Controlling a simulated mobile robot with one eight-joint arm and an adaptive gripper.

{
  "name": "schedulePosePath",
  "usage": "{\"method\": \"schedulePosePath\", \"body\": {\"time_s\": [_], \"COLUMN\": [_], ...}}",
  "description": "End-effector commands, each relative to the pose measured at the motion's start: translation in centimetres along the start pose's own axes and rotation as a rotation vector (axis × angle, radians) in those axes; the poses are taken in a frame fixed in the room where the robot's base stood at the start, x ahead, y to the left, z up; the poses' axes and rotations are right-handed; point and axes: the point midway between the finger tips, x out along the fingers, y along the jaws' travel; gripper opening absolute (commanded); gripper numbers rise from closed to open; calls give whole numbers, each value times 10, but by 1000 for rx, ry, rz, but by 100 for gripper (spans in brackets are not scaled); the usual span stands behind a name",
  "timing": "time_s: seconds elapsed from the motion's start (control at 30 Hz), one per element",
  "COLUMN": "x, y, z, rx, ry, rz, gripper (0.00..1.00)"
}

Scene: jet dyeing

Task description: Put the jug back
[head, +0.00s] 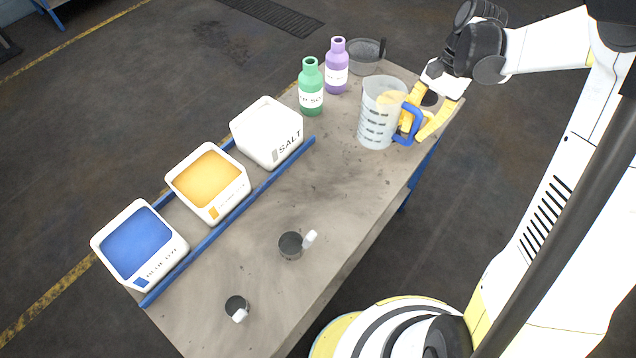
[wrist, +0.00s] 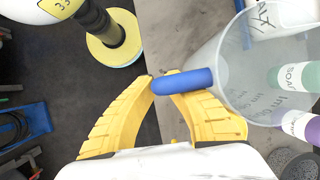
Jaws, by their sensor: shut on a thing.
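The jug (head: 378,118) is a clear, frosted measuring jug with dark marks and a blue handle (head: 408,124). It is upright at the far right part of the table, near its right edge. My gripper (head: 411,125) has its yellow fingers closed on the blue handle. In the wrist view the fingers of my gripper (wrist: 172,95) hold the handle (wrist: 182,81), with the jug (wrist: 245,75) to the right. I cannot tell whether the jug's base touches the table.
The table (head: 330,190) holds a green bottle (head: 311,90), a purple bottle (head: 336,68) and a grey bowl (head: 366,57) behind the jug. A salt bin (head: 267,133), orange bin (head: 208,184) and blue bin (head: 140,244) line the left rail. Two small cups (head: 290,245) (head: 236,305) stand in front.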

Motion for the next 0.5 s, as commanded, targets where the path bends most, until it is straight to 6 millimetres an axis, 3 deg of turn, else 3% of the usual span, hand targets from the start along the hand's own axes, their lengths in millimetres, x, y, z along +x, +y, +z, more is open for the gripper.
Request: {"method": "schedulePosePath", "body": {"time_s": [0.17, 0.5], "x": [19, 94], "y": [-1, -5], "z": [14, 67], "rx": [5, 4], "ry": [0, -1], "rz": [-3, -2], "gripper": [0, 0]}}
